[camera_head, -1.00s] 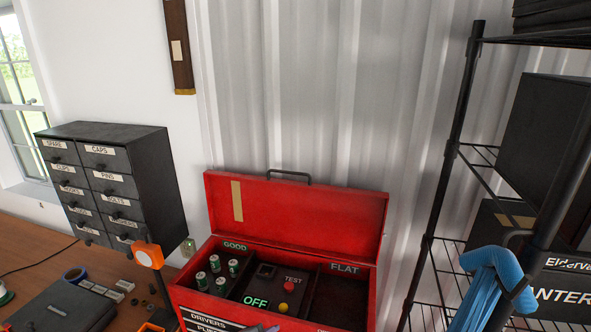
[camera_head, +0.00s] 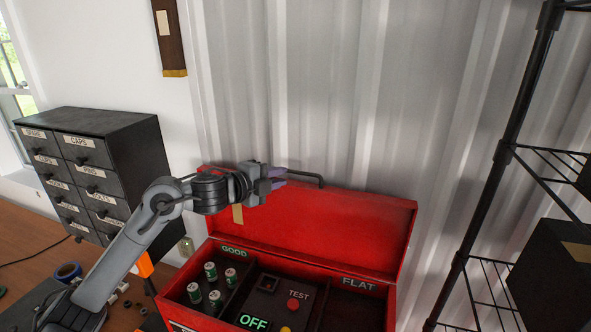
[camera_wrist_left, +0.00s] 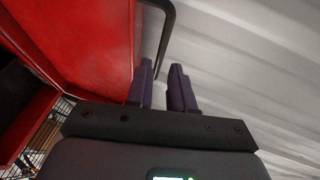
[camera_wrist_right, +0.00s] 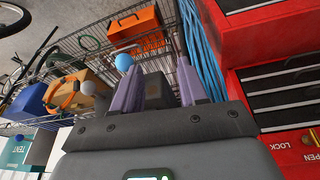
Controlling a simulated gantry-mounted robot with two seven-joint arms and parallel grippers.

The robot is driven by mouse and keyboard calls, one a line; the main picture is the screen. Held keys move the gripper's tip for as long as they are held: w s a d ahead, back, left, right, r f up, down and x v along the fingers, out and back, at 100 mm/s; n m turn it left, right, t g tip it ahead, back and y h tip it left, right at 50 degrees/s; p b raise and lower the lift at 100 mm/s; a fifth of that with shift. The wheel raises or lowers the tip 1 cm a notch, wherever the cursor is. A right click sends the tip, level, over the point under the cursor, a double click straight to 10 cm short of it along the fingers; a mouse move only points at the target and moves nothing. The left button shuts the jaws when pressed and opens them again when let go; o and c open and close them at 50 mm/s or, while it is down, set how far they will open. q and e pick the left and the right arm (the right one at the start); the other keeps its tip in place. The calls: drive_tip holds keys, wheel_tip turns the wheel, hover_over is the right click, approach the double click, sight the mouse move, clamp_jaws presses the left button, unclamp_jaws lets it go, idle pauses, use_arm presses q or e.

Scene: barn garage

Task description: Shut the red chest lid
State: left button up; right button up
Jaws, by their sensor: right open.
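The red chest (camera_head: 391,310) is open, and its red lid (camera_head: 340,225) stands up at the back. A black bar handle (camera_head: 308,176) sits on the lid's top edge. My left gripper (camera_head: 281,178) is at the left part of this handle, above the lid. In the left wrist view its purple fingers (camera_wrist_left: 161,68) are apart, with the handle (camera_wrist_left: 168,30) running down toward the gap between them. Whether they touch it I cannot tell. My right gripper (camera_wrist_right: 160,68) is open and empty in the right wrist view, beside the chest's drawers (camera_wrist_right: 278,85).
Green batteries (camera_head: 210,272) and a tester with a red button (camera_head: 293,304) are in the chest. A black drawer cabinet (camera_head: 95,165) stands left. A wire shelf (camera_head: 500,200) stands right. The right wrist view shows blue hose (camera_wrist_right: 200,45) and an orange box (camera_wrist_right: 133,26).

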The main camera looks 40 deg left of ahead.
sight(294, 173)
use_arm(q)
drive_tip(key=p+x, duration=0.1)
drive_tip(key=x, duration=0.4)
drive_tip(key=shift+w+p, duration=0.15)
drive_tip(key=shift+p, duration=0.15)
drive_tip(key=shift+x, duration=0.85)
drive_tip(key=shift+c, duration=0.5)
clamp_jaws()
